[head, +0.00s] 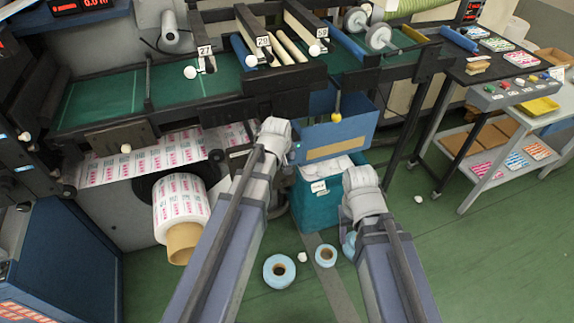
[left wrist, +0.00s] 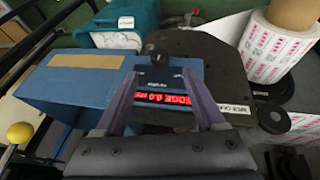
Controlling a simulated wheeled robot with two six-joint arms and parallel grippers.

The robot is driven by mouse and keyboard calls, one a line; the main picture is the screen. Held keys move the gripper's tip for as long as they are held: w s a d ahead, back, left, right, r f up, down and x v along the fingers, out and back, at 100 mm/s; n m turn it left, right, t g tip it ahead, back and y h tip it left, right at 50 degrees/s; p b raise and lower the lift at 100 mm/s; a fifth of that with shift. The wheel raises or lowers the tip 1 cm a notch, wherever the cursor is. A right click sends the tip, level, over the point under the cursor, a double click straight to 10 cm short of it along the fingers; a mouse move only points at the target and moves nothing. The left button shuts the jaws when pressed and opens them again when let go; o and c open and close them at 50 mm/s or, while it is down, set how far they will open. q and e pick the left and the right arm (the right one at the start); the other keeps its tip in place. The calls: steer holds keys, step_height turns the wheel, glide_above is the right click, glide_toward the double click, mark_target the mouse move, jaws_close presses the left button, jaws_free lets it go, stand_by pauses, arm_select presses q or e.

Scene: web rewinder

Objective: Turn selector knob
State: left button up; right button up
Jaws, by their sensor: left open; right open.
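A small round black knob (left wrist: 156,49) stands at the top edge of a dark control panel (left wrist: 158,80) with a red lit display in the left wrist view. My left gripper (left wrist: 160,78) is open. Its two fingers straddle the panel in that view, with the knob beyond the fingertips and apart from them. In the head view, my left wrist hides the panel and knob. My right gripper (head: 361,195) is in front of the teal bin, its fingers mostly hidden by the wrist, and I see nothing held in it.
A blue box (head: 335,137) and a teal bin (head: 318,200) stand beyond my arms. A printed web roll (head: 180,208) is at the left. Blue rolls (head: 280,271) lie on the green floor. A cart (head: 520,95) stands at the right, with open floor before it.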

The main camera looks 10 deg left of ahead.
arm_select(q)
steer(key=b+x, duration=0.6)
steer(key=x, duration=0.1)
steer(key=shift+f+b, duration=0.3)
steer(key=shift+f, duration=0.05)
steer(key=shift+w, duration=0.1)
jaws_close()
